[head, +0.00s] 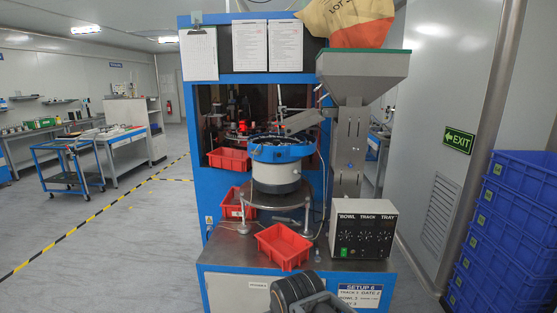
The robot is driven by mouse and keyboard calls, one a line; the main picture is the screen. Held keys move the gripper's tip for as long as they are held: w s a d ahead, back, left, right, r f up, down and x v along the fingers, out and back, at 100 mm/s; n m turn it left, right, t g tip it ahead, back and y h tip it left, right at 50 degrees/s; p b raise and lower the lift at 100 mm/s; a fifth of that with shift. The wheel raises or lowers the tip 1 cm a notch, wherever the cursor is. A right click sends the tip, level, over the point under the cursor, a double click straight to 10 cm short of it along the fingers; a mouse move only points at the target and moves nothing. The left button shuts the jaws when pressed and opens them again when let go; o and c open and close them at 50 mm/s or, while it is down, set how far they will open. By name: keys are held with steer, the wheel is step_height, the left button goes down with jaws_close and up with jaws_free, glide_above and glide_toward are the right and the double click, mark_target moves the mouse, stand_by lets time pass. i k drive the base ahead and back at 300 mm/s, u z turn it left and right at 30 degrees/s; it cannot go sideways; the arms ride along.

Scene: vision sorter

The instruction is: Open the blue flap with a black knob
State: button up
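A blue sorting machine (260,90) stands straight ahead in the head view. Its round bowl feeder has a blue upper part (281,153) with dark fittings on top, above a white and dark base. I cannot clearly make out a flap with a black knob; the dark details around the bowl are too small to tell apart. A dark, ribbed part of my arm shows at the bottom centre, in front of the lower cabinet. My gripper's fingers do not show.
A red bin (285,247) sits on the metal worktop, left of a control box (363,236) with knobs. A grey hopper (362,72) rises above the box. Blue crates (511,225) are stacked at right. Open floor (110,255) and a blue cart (70,170) lie left.

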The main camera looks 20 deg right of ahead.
mark_target(278, 155)
steer(key=u, duration=0.75)
steer(key=i, duration=1.4)
steer(key=z, duration=0.25)
